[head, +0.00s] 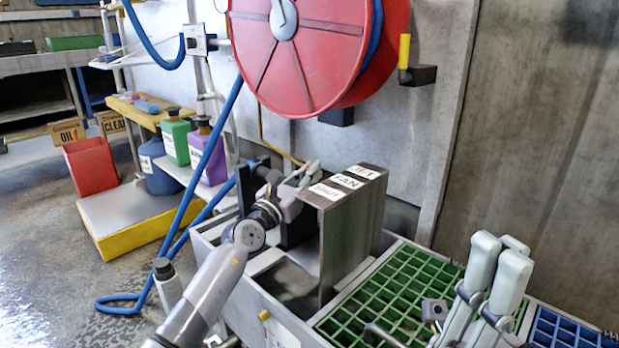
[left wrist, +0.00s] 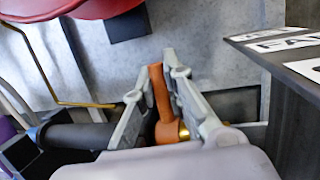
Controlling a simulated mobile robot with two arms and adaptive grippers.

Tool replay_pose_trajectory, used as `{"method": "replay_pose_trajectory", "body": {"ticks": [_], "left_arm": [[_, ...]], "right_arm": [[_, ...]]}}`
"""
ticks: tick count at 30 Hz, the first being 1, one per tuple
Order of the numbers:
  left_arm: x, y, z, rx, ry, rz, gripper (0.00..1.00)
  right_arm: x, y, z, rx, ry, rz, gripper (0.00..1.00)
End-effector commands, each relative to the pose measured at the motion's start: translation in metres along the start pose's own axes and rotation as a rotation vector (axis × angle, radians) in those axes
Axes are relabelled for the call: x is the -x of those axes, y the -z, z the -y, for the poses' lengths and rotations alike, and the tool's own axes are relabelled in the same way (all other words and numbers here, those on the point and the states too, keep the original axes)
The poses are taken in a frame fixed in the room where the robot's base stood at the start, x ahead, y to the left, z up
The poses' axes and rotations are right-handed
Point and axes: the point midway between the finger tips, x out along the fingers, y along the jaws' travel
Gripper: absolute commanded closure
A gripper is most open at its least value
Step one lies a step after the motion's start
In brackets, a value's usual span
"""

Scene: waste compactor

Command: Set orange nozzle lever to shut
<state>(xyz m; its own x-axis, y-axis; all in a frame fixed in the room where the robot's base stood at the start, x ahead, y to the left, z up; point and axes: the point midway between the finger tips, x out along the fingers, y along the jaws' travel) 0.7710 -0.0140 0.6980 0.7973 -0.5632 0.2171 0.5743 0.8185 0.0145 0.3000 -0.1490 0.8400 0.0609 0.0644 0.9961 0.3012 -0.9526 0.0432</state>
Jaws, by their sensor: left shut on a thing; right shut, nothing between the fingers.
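The orange nozzle lever (left wrist: 157,92) stands up between the fingers of my left gripper (left wrist: 168,72) in the left wrist view. The fingers are shut on it. A brass-coloured fitting (left wrist: 183,132) shows at its base, beside a black cylindrical part (left wrist: 78,135). In the head view my left gripper (head: 306,177) is just left of the label block (head: 352,225), whose top reads JET, FAN and SHUT from back to front; the SHUT label is closest to the gripper. The lever is hidden there. My right gripper (head: 500,255) is shut and empty, at the lower right.
A red hose reel (head: 300,55) hangs above the work area. A green grid tray (head: 385,295) and a blue one (head: 565,330) lie at the right. A blue hose (head: 190,195) runs down to the floor, near bottles (head: 176,140) on a shelf.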

Motion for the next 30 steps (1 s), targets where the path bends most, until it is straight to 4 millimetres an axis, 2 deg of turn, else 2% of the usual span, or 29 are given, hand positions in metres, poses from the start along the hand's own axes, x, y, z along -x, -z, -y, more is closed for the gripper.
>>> {"method": "replay_pose_trajectory", "body": {"ticks": [9, 10, 19, 30], "left_arm": [[0.0003, 0.0007, -0.0005, 0.001, -0.001, -0.001, 1.0], [0.0003, 0.0007, -0.0005, 0.001, -0.001, -0.001, 0.88], [0.0001, 0.0003, -0.0003, 0.0, -0.001, 0.0, 0.68], [0.0033, 0.001, 0.0003, 0.001, 0.0, 0.0, 0.68]], "right_arm": [[-0.0006, 0.0, 0.0001, 0.0, 0.0, -0.001, 1.0], [-0.0006, 0.0, 0.0001, 0.0, 0.0, -0.001, 1.0], [-0.0006, -0.0001, 0.0002, 0.0, 0.0, -0.001, 1.0], [0.0, 0.0006, -0.0003, 0.001, 0.0, -0.001, 1.0]]}}
